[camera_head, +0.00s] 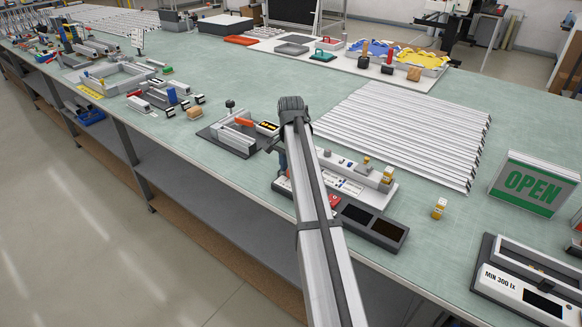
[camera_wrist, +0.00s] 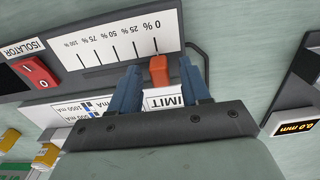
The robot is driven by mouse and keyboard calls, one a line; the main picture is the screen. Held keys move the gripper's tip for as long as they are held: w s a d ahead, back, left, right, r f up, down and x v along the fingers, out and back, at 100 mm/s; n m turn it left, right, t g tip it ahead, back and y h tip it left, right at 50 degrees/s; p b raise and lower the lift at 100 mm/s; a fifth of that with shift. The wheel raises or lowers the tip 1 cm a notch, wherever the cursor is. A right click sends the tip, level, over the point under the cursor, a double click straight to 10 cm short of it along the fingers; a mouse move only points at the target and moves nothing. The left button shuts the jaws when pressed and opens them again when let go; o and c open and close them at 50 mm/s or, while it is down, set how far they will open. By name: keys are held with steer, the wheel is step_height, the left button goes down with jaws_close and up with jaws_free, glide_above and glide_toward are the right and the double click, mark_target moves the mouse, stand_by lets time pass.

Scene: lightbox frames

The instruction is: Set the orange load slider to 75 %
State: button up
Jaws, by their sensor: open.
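The orange load slider knob (camera_wrist: 159,72) is in the wrist view, at the 0 % end of its white scale panel (camera_wrist: 125,42). The scale appears upside down, with 0 % at right and 100 % at left. My gripper (camera_wrist: 159,66) is open, with one blue finger to the left of the knob and one to the right. Gaps show between fingers and knob; I cannot tell how far down the fingers reach. In the head view my arm hides the slider, and only part of a blue finger (camera_head: 283,158) shows.
A red isolator switch (camera_wrist: 36,70) sits left of the scale. A gauge reading 0.0 mm (camera_wrist: 296,128) is at right in the wrist view. White profiles (camera_head: 405,130) lie behind the panel, and a small yellow-capped bottle (camera_head: 439,208) stands right. Open green mat lies around them.

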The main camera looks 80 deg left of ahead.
jaws_close()
stand_by(0.5)
